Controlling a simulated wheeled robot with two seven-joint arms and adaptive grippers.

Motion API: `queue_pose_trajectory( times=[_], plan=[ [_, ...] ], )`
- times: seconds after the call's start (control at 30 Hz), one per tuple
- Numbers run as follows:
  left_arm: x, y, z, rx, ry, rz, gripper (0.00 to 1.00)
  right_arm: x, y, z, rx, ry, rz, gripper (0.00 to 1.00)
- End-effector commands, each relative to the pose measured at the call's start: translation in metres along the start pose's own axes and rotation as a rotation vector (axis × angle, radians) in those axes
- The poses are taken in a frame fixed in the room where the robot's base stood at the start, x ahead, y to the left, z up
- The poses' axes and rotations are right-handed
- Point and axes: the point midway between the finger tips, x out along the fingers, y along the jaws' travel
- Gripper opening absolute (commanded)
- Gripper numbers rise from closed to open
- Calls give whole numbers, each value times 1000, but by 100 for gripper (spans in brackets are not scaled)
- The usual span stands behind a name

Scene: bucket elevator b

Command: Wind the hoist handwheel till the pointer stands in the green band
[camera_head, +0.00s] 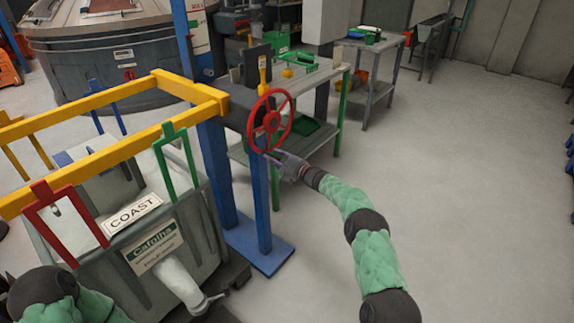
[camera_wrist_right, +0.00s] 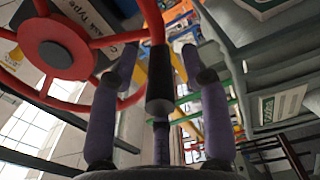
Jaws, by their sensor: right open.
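The red handwheel (camera_head: 253,128) stands upright on a dark housing on the blue post, with a red hub and spokes. In the right wrist view its rim and hub (camera_wrist_right: 57,52) fill the upper left. A black crank grip (camera_wrist_right: 160,92) on the wheel lies between the two purple fingers of my right gripper (camera_wrist_right: 160,55), which are apart on either side of it. In the head view my right gripper (camera_head: 281,158) is at the wheel's lower right. I cannot make out a pointer or green band. Only part of my left arm shows, at the lower left.
A yellow rail frame (camera_head: 160,92) and a grey machine box with a COAST sign (camera_head: 133,211) stand left of the blue post (camera_head: 216,170). A workbench (camera_head: 338,110) with green items stands behind the wheel. The floor to the right is clear.

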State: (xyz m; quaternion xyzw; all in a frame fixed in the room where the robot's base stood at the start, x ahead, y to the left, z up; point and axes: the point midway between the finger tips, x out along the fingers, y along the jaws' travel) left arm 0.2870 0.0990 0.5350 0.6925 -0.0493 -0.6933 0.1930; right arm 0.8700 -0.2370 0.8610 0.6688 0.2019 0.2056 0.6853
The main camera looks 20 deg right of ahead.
Motion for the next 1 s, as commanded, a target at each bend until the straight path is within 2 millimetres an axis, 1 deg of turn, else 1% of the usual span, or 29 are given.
queue_pose_trajectory(
  times=[0.17, 0.6, 0.8, 1.0],
  plan=[
    [0, 0, 0, 0, 0, 0, 40, -22, 2, 0, 1, -1, 0, 47],
    [0, 0, 0, 0, 0, 0, 40, -92, 0, 1, 1, -2, -1, 47],
    [0, 0, 0, 0, 0, 0, 40, -109, 0, 0, 1, -2, -1, 47],
    [0, 0, 0, 0, 0, 0, 40, -112, 0, 0, 1, -1, -1, 47]
  ],
)
